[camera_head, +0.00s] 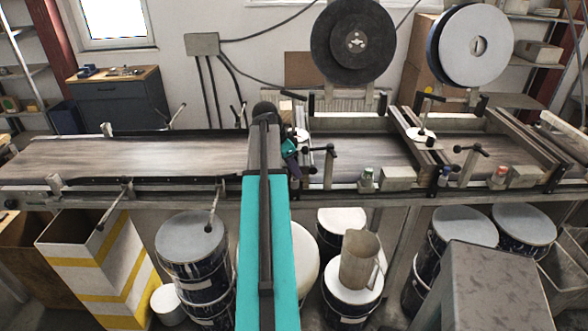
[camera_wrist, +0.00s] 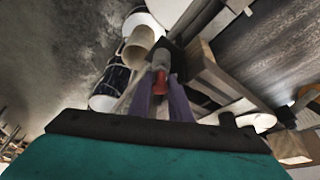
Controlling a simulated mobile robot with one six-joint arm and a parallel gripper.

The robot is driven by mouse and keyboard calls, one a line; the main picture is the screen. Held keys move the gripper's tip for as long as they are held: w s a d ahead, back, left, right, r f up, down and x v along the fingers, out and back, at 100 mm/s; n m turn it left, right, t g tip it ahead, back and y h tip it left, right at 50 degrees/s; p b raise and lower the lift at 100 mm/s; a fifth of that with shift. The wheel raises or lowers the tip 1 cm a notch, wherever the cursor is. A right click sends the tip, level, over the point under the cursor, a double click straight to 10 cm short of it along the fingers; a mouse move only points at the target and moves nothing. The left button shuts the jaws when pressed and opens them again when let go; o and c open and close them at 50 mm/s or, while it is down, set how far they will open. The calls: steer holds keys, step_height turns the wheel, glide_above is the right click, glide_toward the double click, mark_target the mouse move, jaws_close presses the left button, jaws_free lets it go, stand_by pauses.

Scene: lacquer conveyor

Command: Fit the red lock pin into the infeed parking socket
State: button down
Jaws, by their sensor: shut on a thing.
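In the wrist view, the red lock pin (camera_wrist: 161,82) stands between the two purple fingers of my gripper (camera_wrist: 162,92), which is shut on it. The pin's lower part is hidden between the fingers. In the head view, my teal arm reaches up to the conveyor (camera_head: 130,157), and the gripper end is mostly hidden behind it. I cannot make out the pin there. I cannot tell which fitting is the infeed parking socket.
Black T-handles (camera_head: 330,150) stand above the belt. Drums (camera_head: 190,245) and a striped box (camera_head: 95,260) stand below. The left belt is clear.

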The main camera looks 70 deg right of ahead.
steer(key=shift+f, duration=0.45)
steer(key=c, duration=1.5)
jaws_free()
steer(key=shift+c, duration=0.2)
steer(key=shift+w+r, duration=0.1)
steer(key=shift+r, duration=0.1)
steer(key=shift+r+b, duration=0.1)
steer(key=shift+b, duration=0.2)
steer(key=shift+b+v, duration=0.3)
steer(key=shift+v, duration=0.7)
steer(key=b+v, duration=0.2)
steer(key=v, duration=0.9)
steer(key=shift+a+b, duration=0.2)
steer(key=shift+b, duration=0.2)
steer(key=shift+r, duration=0.1)
